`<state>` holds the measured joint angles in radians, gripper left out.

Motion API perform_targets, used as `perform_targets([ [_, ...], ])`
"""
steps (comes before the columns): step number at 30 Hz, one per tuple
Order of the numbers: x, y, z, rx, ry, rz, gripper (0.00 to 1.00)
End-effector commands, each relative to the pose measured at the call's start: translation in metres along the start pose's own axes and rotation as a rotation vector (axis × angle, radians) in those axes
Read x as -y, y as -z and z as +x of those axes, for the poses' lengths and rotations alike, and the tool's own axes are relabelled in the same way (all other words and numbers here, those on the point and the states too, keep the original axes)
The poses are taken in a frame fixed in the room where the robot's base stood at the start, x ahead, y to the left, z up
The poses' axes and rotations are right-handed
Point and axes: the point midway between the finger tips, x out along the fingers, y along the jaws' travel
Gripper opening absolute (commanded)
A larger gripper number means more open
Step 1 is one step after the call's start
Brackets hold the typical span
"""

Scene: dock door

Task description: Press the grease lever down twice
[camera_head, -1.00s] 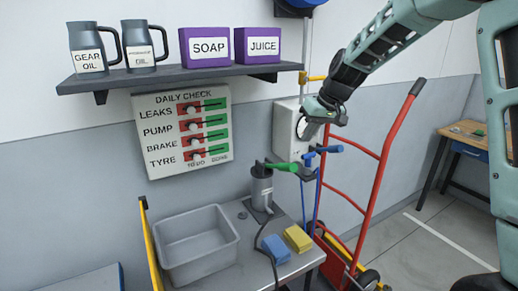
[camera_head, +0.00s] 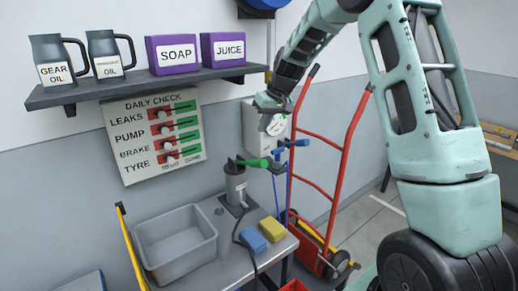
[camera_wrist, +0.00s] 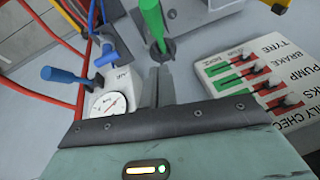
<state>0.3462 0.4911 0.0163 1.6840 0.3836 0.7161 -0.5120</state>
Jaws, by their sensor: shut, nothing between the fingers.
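A lever with a green grip (camera_head: 252,163) sits on top of a grey cylindrical pump (camera_head: 235,185) on the bench. I take it for the grease lever; no label on it is readable. In the wrist view the green grip (camera_wrist: 152,18) stands beyond my fingers, on a dark round end. My gripper (camera_head: 268,108) is shut and empty, above the lever and in front of the white gauge box (camera_head: 250,125). In the wrist view my closed fingers (camera_wrist: 159,80) point toward the green lever, and I see no contact.
Blue-handled valves (camera_head: 290,143) stand just right of the green lever. A grey bin (camera_head: 178,245), a blue sponge (camera_head: 252,240) and a yellow sponge (camera_head: 271,229) are on the bench. A red hand truck (camera_head: 345,150) stands right. The check board (camera_head: 152,135) and shelf (camera_head: 150,85) are on the wall.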

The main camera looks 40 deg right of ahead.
Motion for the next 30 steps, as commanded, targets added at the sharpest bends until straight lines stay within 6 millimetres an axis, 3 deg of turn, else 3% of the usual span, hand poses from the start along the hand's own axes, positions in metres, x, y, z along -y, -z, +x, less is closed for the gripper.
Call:
perform_targets([
  [8, 0.002, 0.000, 0.056, 0.005, 0.002, 0.001, 0.00],
  [12, 0.001, -0.014, 0.072, 0.004, 0.001, 0.002, 0.00],
  [19, 0.000, -0.027, 0.086, 0.001, 0.000, 0.002, 0.00],
  [30, 0.000, -0.029, 0.089, 0.000, 0.000, 0.000, 0.00],
])
